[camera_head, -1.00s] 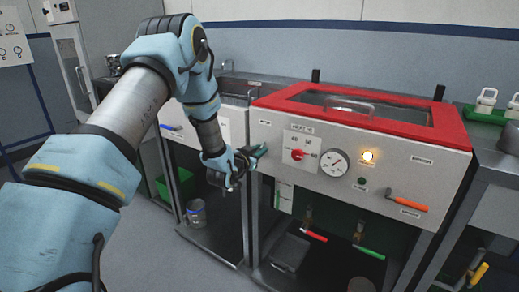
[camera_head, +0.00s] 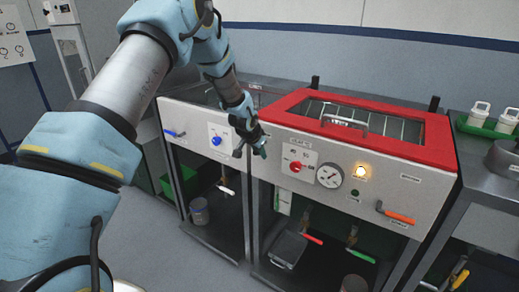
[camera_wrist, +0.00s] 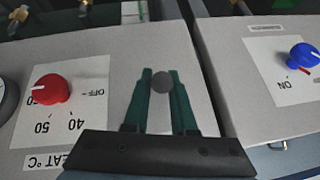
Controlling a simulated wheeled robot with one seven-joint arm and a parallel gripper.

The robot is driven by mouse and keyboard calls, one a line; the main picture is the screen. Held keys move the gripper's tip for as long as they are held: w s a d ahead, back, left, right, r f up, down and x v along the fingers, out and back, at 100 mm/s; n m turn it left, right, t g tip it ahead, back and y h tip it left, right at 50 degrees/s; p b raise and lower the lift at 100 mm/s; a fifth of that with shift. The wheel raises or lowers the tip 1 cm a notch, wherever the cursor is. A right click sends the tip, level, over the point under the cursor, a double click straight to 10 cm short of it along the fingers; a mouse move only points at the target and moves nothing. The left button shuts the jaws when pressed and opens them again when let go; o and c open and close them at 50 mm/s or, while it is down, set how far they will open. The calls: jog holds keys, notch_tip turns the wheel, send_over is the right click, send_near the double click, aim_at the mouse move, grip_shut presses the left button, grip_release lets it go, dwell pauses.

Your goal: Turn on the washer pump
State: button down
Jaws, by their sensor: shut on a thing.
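My gripper (camera_head: 257,146) is in front of the panels between a red knob and a blue knob. In the wrist view its dark green fingers (camera_wrist: 161,88) are shut on a small grey round piece (camera_wrist: 162,82). I cannot tell whether that piece is attached to the panel. The blue knob (camera_head: 216,141) sits on a white plate on the left unit; it also shows in the wrist view (camera_wrist: 304,56), with "ON" near it. The red knob (camera_head: 295,167) is on the heat plate. No pump label is legible.
A red-framed lid (camera_head: 400,147) tops the right unit. Its front carries a gauge (camera_head: 329,175), a lit lamp (camera_head: 361,171) and an orange lever (camera_head: 398,216). A blue lever (camera_head: 174,133) is on the left unit. Red (camera_head: 312,238) and green (camera_head: 362,256) handles are underneath.

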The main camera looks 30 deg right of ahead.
jog(key=shift+w+d+r+g+y+p, duration=0.15)
jog(key=shift+r+g+y+p, duration=0.15)
jog(key=shift+y+p, duration=0.2)
dwell(0.3)
jog(key=c, duration=0.7)
grip_release()
jog(key=shift+c, duration=0.2)
jog(key=b+v, duration=0.2)
jog(key=v, duration=0.8)
jog(key=shift+r, duration=0.45)
